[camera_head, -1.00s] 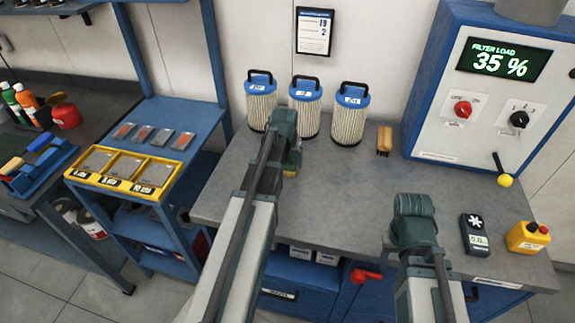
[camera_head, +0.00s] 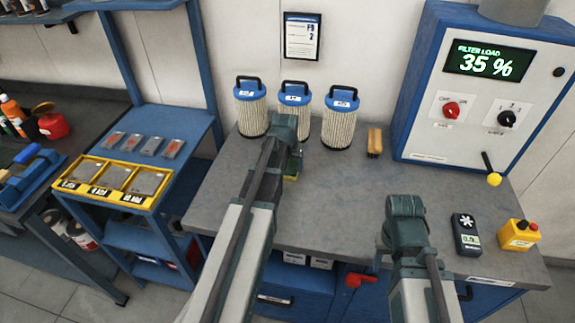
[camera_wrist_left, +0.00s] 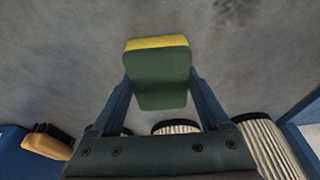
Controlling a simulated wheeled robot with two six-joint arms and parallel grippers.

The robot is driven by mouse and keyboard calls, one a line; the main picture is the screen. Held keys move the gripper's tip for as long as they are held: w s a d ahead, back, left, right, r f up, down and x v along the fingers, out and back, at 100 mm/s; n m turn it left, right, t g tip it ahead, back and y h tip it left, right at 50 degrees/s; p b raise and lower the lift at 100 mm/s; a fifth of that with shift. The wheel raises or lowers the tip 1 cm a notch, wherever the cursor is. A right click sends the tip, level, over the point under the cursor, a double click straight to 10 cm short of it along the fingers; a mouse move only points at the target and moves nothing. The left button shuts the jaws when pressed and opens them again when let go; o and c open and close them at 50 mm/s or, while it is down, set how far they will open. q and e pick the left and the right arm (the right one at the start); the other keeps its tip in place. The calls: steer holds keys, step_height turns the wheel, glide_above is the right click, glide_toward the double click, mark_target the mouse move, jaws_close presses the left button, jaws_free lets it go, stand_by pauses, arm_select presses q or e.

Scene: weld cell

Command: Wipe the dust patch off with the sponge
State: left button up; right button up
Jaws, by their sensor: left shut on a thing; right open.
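The sponge (camera_head: 292,170), yellow on one layer and dark green on the other, is in my left gripper (camera_head: 289,160) above the grey workbench, in front of the filter cartridges. In the left wrist view the sponge (camera_wrist_left: 157,75) sits between the two fingers of the left gripper (camera_wrist_left: 158,85), which is shut on it. A dark speckled dust patch (camera_wrist_left: 236,10) shows on the bench at the top right of the wrist view, apart from the sponge. I cannot make the patch out in the head view. My right gripper (camera_head: 394,242) is over the bench's front right; its fingers are mostly hidden.
Three blue-topped filter cartridges (camera_head: 340,120) stand along the bench's back, with a wooden brush (camera_head: 375,142) beside them. A blue control cabinet (camera_head: 475,95), a dark handheld meter (camera_head: 466,235) and a yellow button box (camera_head: 518,236) are on the right. The bench's middle is clear.

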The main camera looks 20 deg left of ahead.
mark_target(286, 174)
arm_select(q)
steer(key=shift+s+d+r, duration=0.1)
steer(key=shift+s+d, duration=0.15)
steer(key=shift+s, duration=0.75)
steer(key=shift+s+d, duration=0.2)
steer(key=shift+s, duration=0.75)
steer(key=shift+s+d+f, duration=0.1)
steer(key=shift+s+d, duration=0.05)
steer(key=shift+s, duration=0.6)
steer(key=shift+s+d+f, duration=0.1)
steer(key=shift+s+d, duration=0.1)
steer(key=shift+s, duration=0.5)
steer(key=shift+s+d, duration=0.15)
steer(key=shift+s, duration=0.6)
steer(key=shift+s+d+r, duration=0.1)
steer(key=shift+s+d, duration=0.15)
steer(key=shift+s, duration=0.7)
steer(key=shift+s+d, duration=0.2)
steer(key=shift+s, duration=0.7)
steer(key=shift+w, duration=0.1)
steer(key=shift+r, duration=0.1)
steer(key=shift+r+p, duration=0.15)
steer(key=shift+p, duration=0.15)
step_height(286, 174, up, 6)
steer(key=p, duration=0.5)
steer(key=shift+w+f, duration=0.1)
steer(key=shift+f, duration=0.1)
steer(key=shift+p, duration=0.3)
